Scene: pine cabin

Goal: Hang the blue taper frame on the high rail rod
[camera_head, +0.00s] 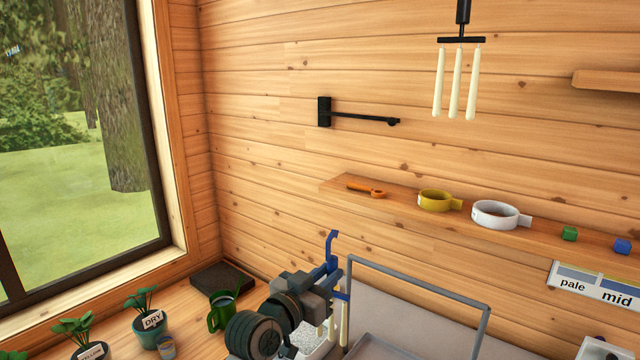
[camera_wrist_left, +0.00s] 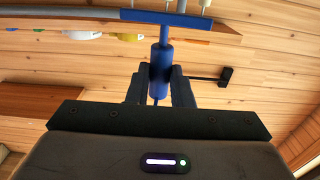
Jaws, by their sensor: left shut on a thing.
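The blue taper frame (camera_head: 332,248) is upright in my left gripper (camera_head: 330,282), its hook pointing up and cream tapers hanging below its crossbar. In the left wrist view the fingers (camera_wrist_left: 160,88) are shut around the blue stem (camera_wrist_left: 162,66), and the blue crossbar (camera_wrist_left: 165,17) lies beyond them. The gripper partly hides the frame in the head view. A black rod (camera_head: 362,117) on a wall bracket is higher and further back, apart from the frame. It also shows in the left wrist view (camera_wrist_left: 205,78). My right gripper is out of view.
A black frame (camera_head: 461,40) with three cream tapers hangs at upper right; its support is out of view. A shelf (camera_head: 400,194) holds an orange tool, two cups and blocks. A grey tube frame (camera_head: 420,281) stands right of my gripper. Potted plants (camera_head: 149,325) stand left.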

